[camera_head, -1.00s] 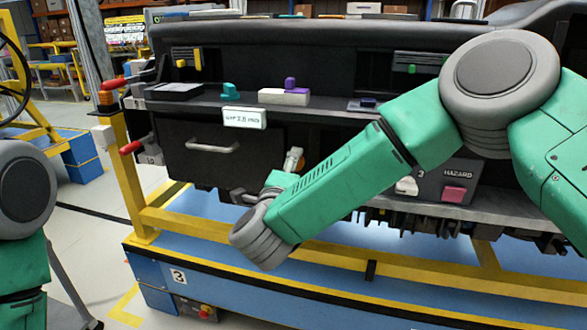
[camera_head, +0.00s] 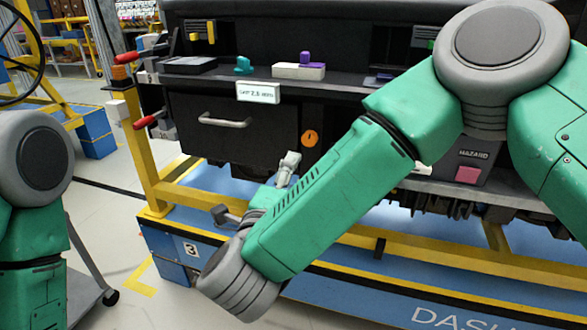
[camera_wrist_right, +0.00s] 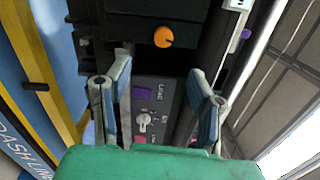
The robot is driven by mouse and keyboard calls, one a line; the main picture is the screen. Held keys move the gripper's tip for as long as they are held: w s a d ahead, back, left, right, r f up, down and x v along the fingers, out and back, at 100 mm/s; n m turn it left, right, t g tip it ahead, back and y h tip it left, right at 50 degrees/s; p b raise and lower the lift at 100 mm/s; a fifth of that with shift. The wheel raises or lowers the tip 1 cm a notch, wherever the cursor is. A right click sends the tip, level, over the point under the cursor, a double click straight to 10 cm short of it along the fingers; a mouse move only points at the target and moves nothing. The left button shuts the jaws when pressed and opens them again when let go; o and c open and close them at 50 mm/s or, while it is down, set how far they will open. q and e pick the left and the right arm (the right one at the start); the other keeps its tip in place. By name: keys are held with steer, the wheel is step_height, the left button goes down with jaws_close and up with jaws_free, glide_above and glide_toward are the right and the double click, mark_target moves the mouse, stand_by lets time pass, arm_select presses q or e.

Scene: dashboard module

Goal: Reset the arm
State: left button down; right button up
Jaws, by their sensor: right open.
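My right arm reaches across the front of the dashboard module (camera_head: 330,20) in the head view. My right gripper (camera_head: 254,186) is partly hidden behind its own wrist, below the drawer front and the orange knob (camera_head: 310,138). In the right wrist view my right gripper (camera_wrist_right: 160,88) has its two fingers spread wide with nothing between them. The orange knob (camera_wrist_right: 163,37) lies beyond the fingers there, apart from them. My left arm shows only at the left edge of the head view, and its gripper is out of sight.
A yellow frame rail (camera_head: 430,255) and blue base run below the module. A drawer handle (camera_head: 225,121), a small white display (camera_head: 258,92) and a pink hazard button (camera_head: 467,174) are on its front. A panel with a white switch (camera_wrist_right: 143,122) shows between the fingers.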

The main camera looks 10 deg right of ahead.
steer(key=s+d+f+n+g+y+p, duration=0.2)
steer(key=s+d+f+n+y, duration=0.1)
steer(key=f+n, duration=0.35)
steer(key=s+d+f+n+g+y+p, duration=0.1)
steer(key=s+d+f+n+g+y, duration=0.15)
steer(key=s+f+n, duration=0.4)
steer(key=s+d+f+n+g+y+p, duration=0.1)
steer(key=d+f+n+g+y+p, duration=0.2)
steer(key=f, duration=0.6)
steer(key=s+d+f+n+g+h+p, duration=0.1)
steer(key=s+d+f+n+g, duration=0.1)
steer(key=s+d+n+g, duration=0.2)
steer(key=s+d+f+n+g+h+p, duration=0.1)
steer(key=s+d+f+n+g, duration=0.2)
steer(key=s+d, duration=0.8)
steer(key=s+n+g, duration=0.1)
steer(key=s+g, duration=0.1)
steer(key=s, duration=0.4)
steer(key=shift+d+f, duration=0.2)
